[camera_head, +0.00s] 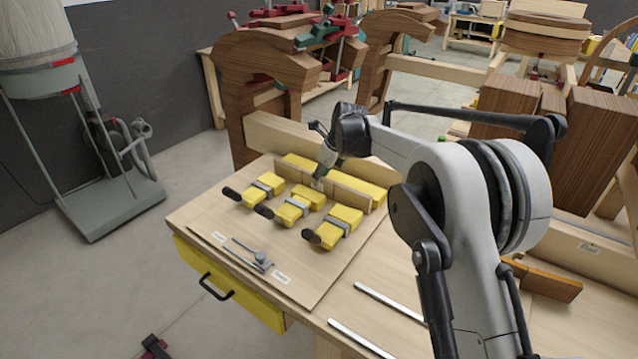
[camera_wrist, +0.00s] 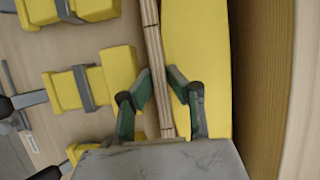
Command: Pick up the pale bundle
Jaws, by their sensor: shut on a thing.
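The pale bundle (camera_wrist: 151,35) is a set of thin, light wooden strips lying lengthwise between yellow blocks in the wrist view. In the head view it shows as a pale strip (camera_head: 350,198) on the workbench. My gripper (camera_wrist: 159,76) has its two green-sided fingers on either side of the bundle and is shut on it. In the head view my gripper (camera_head: 318,184) points down at the bundle's middle and hides part of it. I cannot tell whether the bundle is clear of the bench.
A long yellow block (camera_wrist: 195,40) lies close along the bundle's right side in the wrist view. Several yellow clamp blocks (camera_head: 333,228) with dark handles stand on its other side. The workbench (camera_head: 215,215) has a bare front left area with a small metal tool (camera_head: 258,258).

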